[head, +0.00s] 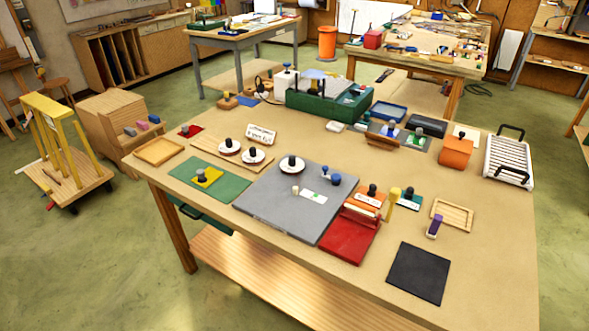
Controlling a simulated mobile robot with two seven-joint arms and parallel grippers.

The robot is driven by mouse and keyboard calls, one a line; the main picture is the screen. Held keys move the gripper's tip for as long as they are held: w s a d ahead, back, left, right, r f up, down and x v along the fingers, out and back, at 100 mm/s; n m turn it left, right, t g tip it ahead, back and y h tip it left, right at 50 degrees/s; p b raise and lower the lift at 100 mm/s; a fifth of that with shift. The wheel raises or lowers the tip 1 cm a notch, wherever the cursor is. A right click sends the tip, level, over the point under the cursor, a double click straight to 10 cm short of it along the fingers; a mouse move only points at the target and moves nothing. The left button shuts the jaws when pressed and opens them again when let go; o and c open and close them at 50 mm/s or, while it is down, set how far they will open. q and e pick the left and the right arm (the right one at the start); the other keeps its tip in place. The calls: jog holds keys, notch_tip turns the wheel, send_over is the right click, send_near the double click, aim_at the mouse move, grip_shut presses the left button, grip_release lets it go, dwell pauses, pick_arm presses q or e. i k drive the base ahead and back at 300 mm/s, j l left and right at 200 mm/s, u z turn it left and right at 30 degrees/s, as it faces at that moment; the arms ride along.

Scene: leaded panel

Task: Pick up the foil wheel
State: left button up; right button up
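I cannot tell for sure which thing is the foil wheel. Three round white discs with dark knobs on top could be it. One disc (292,167) lies on the grey board (262,203) near the middle of the table. A small blue piece (325,178) with round ends sits on the board, right of the first disc. Neither of my grippers is in view.
The wooden table (490,230) also holds a green mat (232,190), a red tray (347,243), a black mat (418,273), a white rack (508,160) and a green machine (345,108) at the back. The front right tabletop is mostly clear. A yellow-framed cart (70,183) stands left.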

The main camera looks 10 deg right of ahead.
aim_at(291, 167)
jog(key=i+j+z, duration=0.2)
jog(key=i+j, duration=0.15)
jog(key=j, duration=0.25)
jog(key=i+j+z, duration=0.25)
jog(key=j, duration=0.35)
jog(key=i+j+z, duration=0.1)
jog(key=i+j, duration=0.15)
jog(key=i+j+z, duration=0.1)
jog(key=j, duration=0.35)
